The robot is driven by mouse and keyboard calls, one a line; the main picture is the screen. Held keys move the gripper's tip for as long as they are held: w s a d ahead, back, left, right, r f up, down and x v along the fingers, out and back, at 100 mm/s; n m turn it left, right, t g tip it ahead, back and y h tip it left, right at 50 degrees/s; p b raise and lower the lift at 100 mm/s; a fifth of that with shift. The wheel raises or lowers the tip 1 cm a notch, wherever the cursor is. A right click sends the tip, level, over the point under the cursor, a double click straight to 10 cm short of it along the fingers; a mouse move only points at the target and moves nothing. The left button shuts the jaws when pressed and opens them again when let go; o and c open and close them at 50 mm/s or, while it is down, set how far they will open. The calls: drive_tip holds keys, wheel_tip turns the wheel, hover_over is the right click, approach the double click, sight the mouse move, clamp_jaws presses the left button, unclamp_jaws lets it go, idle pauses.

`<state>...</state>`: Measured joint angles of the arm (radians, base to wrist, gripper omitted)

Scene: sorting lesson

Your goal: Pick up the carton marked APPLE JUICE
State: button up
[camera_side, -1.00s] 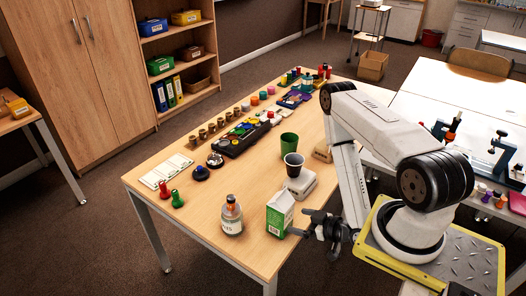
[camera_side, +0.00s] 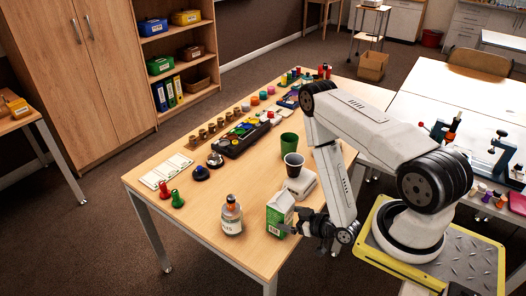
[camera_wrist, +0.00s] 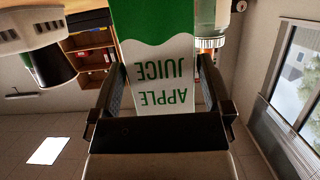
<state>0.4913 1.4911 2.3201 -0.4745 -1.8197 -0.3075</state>
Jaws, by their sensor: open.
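The green and white juice carton (camera_side: 279,214) stands upright near the front edge of the table in the side view. In the wrist view the carton (camera_wrist: 160,55) shows upside down, with APPLE JUICE printed on its white part. My gripper (camera_side: 297,228) is at the carton's right side, low above the table. In the wrist view my gripper (camera_wrist: 160,108) has one jaw on each side of the carton. The jaws are open; I cannot tell whether either touches the carton.

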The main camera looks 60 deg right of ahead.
sight(284, 198)
drive_tip(key=shift+x, duration=1.4)
drive_tip(key=c, duration=0.9)
drive_tip(key=shift+r, duration=0.1)
drive_tip(key=shift+r, duration=4.95)
drive_tip(key=shift+w, duration=0.1)
